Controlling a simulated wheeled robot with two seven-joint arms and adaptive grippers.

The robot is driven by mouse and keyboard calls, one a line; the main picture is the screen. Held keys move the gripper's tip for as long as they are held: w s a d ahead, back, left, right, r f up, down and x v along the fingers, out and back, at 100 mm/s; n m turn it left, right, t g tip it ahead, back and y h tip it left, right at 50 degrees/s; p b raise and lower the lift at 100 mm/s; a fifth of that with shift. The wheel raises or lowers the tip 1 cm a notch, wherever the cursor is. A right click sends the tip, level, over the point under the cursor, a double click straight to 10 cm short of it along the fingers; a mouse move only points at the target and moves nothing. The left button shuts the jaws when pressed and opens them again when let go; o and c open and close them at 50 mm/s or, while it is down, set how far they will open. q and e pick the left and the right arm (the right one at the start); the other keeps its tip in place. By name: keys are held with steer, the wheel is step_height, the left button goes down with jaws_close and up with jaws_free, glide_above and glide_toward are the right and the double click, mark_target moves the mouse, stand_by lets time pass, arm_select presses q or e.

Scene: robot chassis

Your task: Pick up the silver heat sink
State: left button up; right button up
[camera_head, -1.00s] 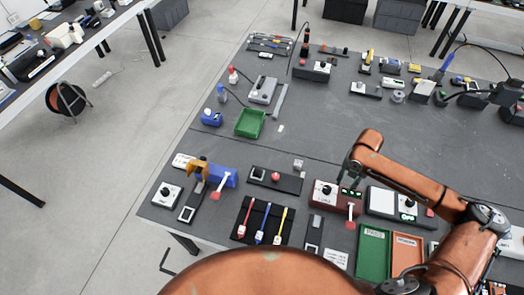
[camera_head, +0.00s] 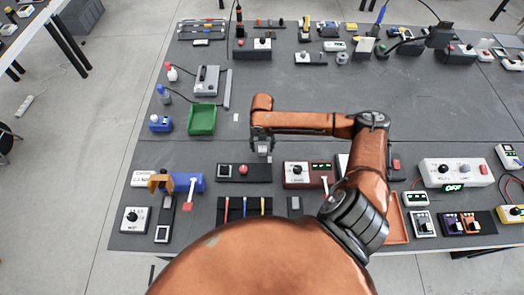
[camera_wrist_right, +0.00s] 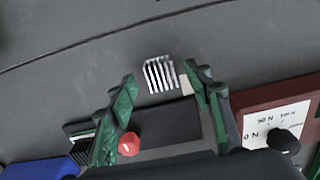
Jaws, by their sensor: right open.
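The silver heat sink (camera_wrist_right: 160,74) is a small finned block on the dark tabletop in the right wrist view. It sits upright between and beyond the two green-padded fingers of my right gripper (camera_wrist_right: 160,95). The fingers are spread apart and hold nothing. In the head view my right gripper (camera_head: 262,147) points down over the table, above the far edge of the black panel with the red knob. There the gripper covers most or all of the heat sink. My left gripper is not in view.
A black panel with a red knob (camera_wrist_right: 129,144) lies just in front of the heat sink. A dark red meter box (camera_head: 309,174) is to its right and a blue device (camera_head: 187,183) to its left. A green tray (camera_head: 203,119) stands farther back left. The tabletop behind is clear.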

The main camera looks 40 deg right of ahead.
step_height(320, 180, down, 2)
steer(key=shift+f, duration=0.1)
steer(key=shift+c, duration=0.2)
steer(key=shift+s, duration=0.1)
steer(key=c, duration=1.2)
